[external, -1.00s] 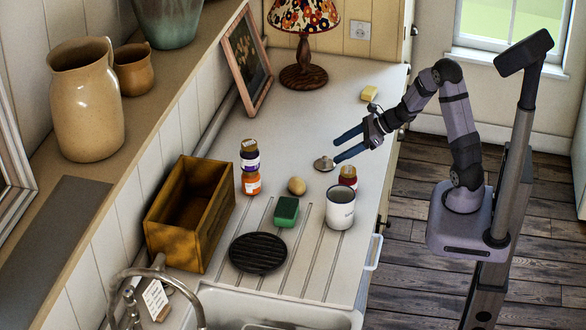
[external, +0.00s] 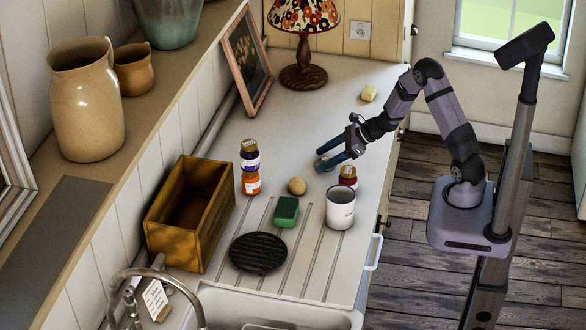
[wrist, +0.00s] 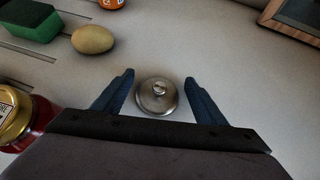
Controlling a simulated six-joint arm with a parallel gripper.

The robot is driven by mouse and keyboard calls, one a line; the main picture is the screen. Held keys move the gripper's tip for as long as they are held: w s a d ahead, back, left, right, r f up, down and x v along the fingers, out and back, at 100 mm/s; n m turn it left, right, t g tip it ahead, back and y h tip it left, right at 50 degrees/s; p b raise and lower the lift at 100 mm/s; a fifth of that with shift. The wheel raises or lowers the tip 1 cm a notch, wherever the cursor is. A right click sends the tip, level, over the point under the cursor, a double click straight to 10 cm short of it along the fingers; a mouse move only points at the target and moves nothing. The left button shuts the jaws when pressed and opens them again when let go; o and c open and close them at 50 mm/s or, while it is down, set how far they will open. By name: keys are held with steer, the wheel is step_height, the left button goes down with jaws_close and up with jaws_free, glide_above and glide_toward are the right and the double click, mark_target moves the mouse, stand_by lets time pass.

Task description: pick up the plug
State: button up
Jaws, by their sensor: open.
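The plug (wrist: 157,97) is a round metal disc with a small knob on top. It lies flat on the worktop. In the wrist view it sits between the two blue fingers of my gripper (wrist: 158,92), with a gap on each side. My gripper is open and holds nothing. In the external view my gripper (external: 326,158) is low over the worktop, and the plug (external: 322,164) is partly hidden by the fingers.
A red jar (external: 348,177) stands close to my gripper. A potato-like egg-shaped thing (external: 297,186), a green sponge (external: 286,212) and a white mug (external: 340,208) are nearer the sink. Stacked jars (external: 250,166) stand left.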

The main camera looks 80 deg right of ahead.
mark_target(325, 157)
steer(key=c, duration=1.3)
steer(key=shift+r, duration=0.25)
steer(key=c, duration=0.3)
step_height(325, 157, up, 10)
steer(key=shift+f, duration=0.25)
jaws_close()
